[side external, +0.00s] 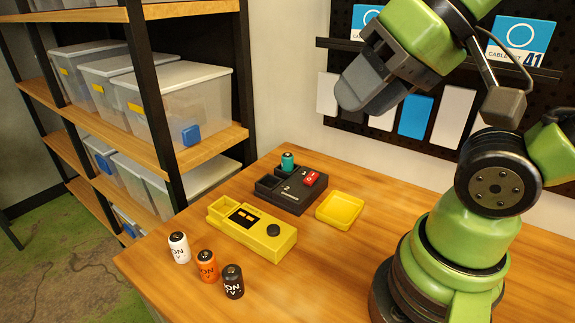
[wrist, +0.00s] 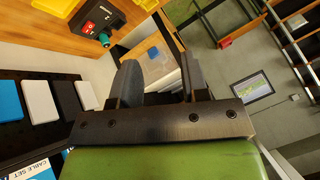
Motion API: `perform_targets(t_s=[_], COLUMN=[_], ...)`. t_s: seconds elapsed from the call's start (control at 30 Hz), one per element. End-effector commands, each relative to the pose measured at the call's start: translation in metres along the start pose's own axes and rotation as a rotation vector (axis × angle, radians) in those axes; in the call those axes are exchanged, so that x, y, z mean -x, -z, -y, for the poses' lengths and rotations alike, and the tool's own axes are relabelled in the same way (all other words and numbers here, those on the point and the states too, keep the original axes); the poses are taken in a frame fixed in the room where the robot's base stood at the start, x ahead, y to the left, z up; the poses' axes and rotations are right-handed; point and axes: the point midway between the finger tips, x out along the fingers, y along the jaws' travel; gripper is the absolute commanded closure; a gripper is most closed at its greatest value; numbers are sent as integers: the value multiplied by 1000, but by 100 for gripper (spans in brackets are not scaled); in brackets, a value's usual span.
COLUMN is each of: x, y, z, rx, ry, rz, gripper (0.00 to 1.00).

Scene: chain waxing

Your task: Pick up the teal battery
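My gripper (side external: 353,98) is raised above and to the right of the charger, well apart from the battery, in front of the wall board. In the wrist view my gripper (wrist: 156,72) has its two fingers spread apart with nothing between them.
A yellow device (side external: 252,228) with an open compartment lies in front of the charger. An empty yellow tray (side external: 340,209) is to its right. White (side external: 179,247), orange (side external: 207,266) and black (side external: 233,281) batteries stand near the front edge. A shelf with bins (side external: 175,100) is on the left.

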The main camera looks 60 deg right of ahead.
Motion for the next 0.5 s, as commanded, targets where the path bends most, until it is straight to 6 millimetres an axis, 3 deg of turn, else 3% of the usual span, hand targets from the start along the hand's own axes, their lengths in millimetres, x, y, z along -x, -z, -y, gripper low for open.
perform_targets(t_s=[0.03,0.1,0.37,0.5], x=[0,0,0,-3], y=[0,0,1,19], z=[0,0,0,2], rx=[0,0,1,9], ry=[0,0,-2,-31], rz=[0,0,1,25], gripper=[47,37,37,37])
